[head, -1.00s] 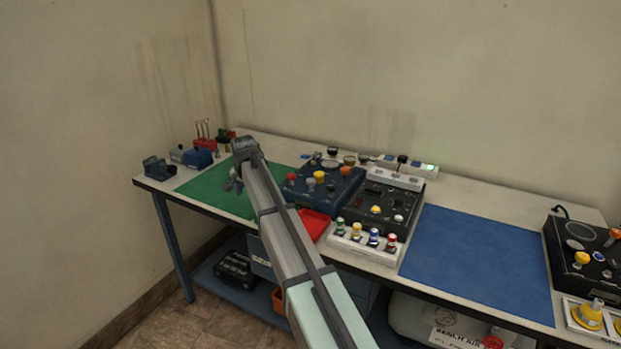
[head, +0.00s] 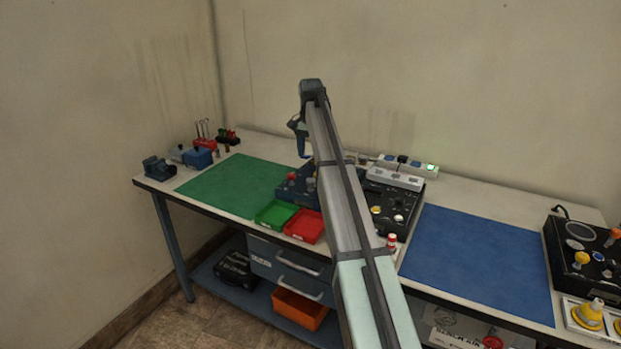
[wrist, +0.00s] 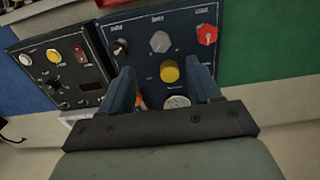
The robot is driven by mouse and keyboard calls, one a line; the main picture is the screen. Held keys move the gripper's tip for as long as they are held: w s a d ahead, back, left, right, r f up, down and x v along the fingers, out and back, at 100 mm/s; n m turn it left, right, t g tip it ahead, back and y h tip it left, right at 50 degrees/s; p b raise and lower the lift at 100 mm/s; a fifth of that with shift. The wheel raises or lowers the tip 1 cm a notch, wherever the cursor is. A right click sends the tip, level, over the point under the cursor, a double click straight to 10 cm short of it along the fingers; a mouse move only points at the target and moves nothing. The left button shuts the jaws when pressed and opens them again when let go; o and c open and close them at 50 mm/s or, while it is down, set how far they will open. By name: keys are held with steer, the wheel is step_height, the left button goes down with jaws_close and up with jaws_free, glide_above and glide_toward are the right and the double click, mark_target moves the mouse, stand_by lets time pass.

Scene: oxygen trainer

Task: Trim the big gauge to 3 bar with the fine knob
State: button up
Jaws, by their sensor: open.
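The blue trainer panel (wrist: 137,30) lies under my gripper (wrist: 162,72) in the wrist view. It carries a black knob (wrist: 120,47), a grey knob (wrist: 159,42), a red knob (wrist: 207,34) and a yellow knob (wrist: 169,71). The labels are too small to read, so I cannot tell which knob is the fine one. A pale round dial (wrist: 177,101) is partly hidden by my gripper; its reading cannot be made out. My gripper is open, its fingers either side of the yellow knob in the picture, with no visible contact. In the head view my arm hides most of the panel (head: 285,190).
A black panel (wrist: 68,62) adjoins the blue one.

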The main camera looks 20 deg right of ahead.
mark_target(311, 180)
step_height(311, 180, down, 10)
steer(key=shift+f, duration=0.1)
stand_by(0.4)
steer(key=shift+c, duration=0.2)
steer(key=c, duration=1)
steer(key=shift+n, duration=2.8)
